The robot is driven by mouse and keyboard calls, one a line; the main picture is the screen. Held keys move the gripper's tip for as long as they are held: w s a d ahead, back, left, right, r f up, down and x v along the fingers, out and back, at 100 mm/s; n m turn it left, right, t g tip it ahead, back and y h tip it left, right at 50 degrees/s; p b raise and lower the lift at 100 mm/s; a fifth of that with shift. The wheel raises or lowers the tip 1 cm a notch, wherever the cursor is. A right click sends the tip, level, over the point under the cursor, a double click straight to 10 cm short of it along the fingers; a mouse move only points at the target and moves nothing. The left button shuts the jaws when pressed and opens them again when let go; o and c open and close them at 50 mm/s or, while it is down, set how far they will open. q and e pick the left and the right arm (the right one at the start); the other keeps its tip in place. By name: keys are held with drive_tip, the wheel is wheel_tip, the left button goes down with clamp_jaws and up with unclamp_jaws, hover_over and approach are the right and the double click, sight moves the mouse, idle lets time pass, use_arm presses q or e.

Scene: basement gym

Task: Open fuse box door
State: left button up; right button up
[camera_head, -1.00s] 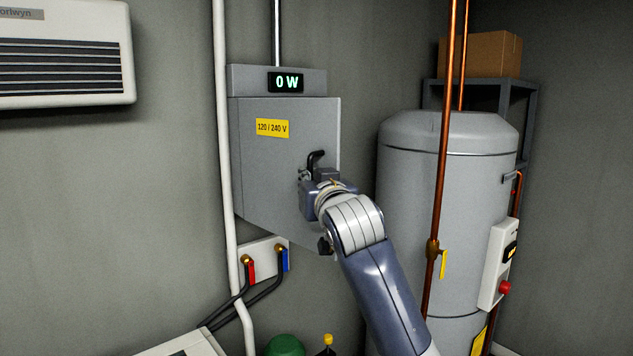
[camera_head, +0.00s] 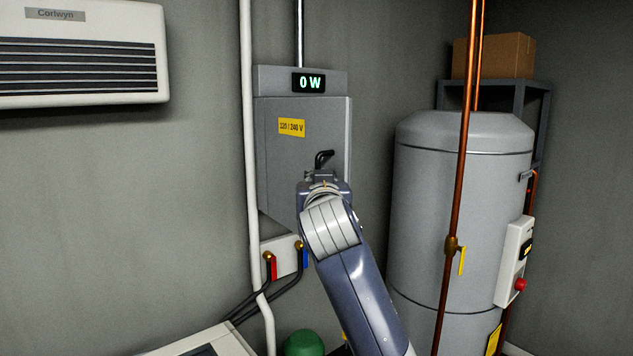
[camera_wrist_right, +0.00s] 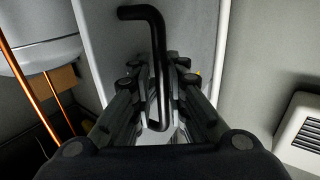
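The grey fuse box door (camera_head: 283,165) hangs on the wall box under a "0 W" display and bears a yellow "120 / 240 V" label. In the right wrist view, the fingers (camera_wrist_right: 164,92) close from both sides on the black handle (camera_wrist_right: 157,45). My left gripper is out of view.
A white pipe (camera_head: 250,130) runs just left of the box. A grey tank (camera_head: 425,225) and copper pipe (camera_head: 462,180) stand to the right. Red and blue valves (camera_head: 285,258) sit below. The wall left of the white pipe is free under the heater (camera_head: 80,60).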

drive_tip(key=shift+s+d+r, duration=0.1)
drive_tip(key=shift+d+r, duration=0.05)
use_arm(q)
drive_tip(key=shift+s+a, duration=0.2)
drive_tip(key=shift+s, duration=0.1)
use_arm(e)
drive_tip(key=s, duration=0.7)
drive_tip(key=shift+s+d, duration=0.3)
